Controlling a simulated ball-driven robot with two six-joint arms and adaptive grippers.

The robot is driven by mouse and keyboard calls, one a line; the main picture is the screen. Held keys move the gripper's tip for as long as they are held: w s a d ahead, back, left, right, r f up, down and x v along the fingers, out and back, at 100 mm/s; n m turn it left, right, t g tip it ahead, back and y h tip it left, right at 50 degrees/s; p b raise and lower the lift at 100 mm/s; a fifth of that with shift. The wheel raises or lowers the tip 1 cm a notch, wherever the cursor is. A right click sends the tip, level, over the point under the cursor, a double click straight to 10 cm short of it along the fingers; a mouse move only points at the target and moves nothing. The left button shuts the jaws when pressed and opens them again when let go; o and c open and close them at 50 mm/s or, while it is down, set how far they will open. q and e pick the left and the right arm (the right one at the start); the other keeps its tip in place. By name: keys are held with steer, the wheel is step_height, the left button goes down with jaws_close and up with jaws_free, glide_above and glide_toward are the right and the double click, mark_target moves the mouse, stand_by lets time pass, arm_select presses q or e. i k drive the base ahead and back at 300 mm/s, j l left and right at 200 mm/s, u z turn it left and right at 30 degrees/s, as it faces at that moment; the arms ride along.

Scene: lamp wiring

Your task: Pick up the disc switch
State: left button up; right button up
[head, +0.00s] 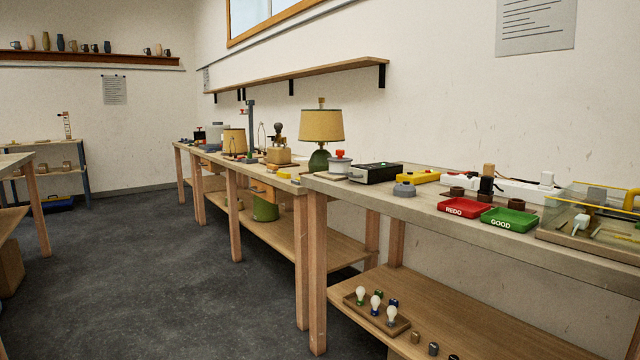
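A grey-blue round, flat piece (404,190) with a small raised top sits near the front edge of the right workbench (440,209); it looks like the disc switch, though it is small in the head view. It stands in front of a yellow block (426,177) and left of the red tray. Nothing covers it. Neither of my grippers shows in the head view.
A black box (375,173), red REDO tray (465,206), green GOOD tray (510,219), brown round pieces (457,192) and a clear-sided case (590,218) share the bench. Bulbs in a tray (377,313) are on the lower shelf. Floor at left is open.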

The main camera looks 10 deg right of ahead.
mark_target(401, 190)
steer(key=i+u, duration=0.2)
steer(key=i, duration=0.95)
steer(key=j, duration=0.05)
